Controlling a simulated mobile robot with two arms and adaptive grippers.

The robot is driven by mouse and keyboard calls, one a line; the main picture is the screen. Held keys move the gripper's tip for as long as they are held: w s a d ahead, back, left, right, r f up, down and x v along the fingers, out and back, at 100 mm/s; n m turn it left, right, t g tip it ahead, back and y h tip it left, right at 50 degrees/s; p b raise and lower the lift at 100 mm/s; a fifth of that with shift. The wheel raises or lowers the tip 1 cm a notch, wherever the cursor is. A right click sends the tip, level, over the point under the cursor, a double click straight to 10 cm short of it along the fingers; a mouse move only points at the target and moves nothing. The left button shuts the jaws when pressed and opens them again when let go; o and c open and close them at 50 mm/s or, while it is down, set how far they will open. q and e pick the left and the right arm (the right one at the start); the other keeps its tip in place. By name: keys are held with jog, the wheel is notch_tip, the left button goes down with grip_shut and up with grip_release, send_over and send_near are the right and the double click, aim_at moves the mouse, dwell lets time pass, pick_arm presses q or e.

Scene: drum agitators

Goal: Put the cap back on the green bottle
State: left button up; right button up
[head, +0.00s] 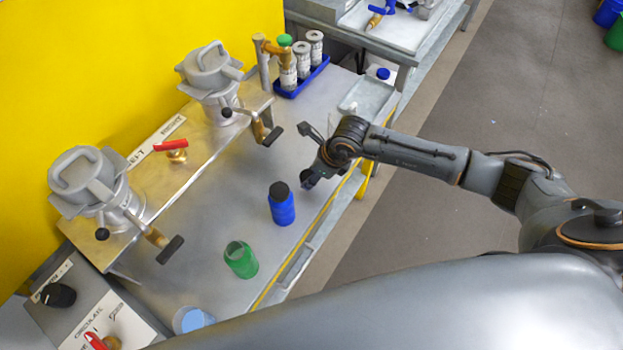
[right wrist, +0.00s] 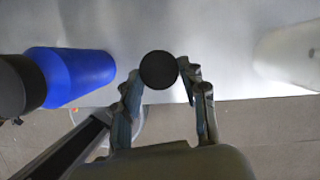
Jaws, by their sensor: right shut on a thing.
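The green bottle (head: 240,260) stands upright on the grey bench, its mouth open and uncapped. My right gripper (head: 309,181) is over the bench, beyond the blue bottle and away from the green one. In the right wrist view, my right gripper (right wrist: 160,80) is shut on a round black cap (right wrist: 158,70) held at its fingertips. The blue bottle (head: 283,207) stands between the gripper and the green bottle, with its own black cap on; it also shows at the left of the right wrist view (right wrist: 80,75). My left gripper is not in view.
A pale blue container (head: 190,319) stands nearer than the green bottle. Two grey clamped vessels (head: 208,72) with handles stand on a raised shelf along the left. A blue rack (head: 302,78) holds several sample bottles at the back. A white object (right wrist: 290,52) shows right of the gripper.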

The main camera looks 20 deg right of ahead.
jog(key=s+r+b, duration=0.2)
jog(key=s+r, duration=0.2)
jog(key=s, duration=0.2)
jog(key=s+a+r+b, duration=0.1)
jog(key=s+r+b, duration=0.1)
jog(key=s+r, duration=0.2)
jog(key=shift+s+a+r, duration=0.15)
jog(key=shift+s+r, duration=0.2)
jog(key=shift+s, duration=1.15)
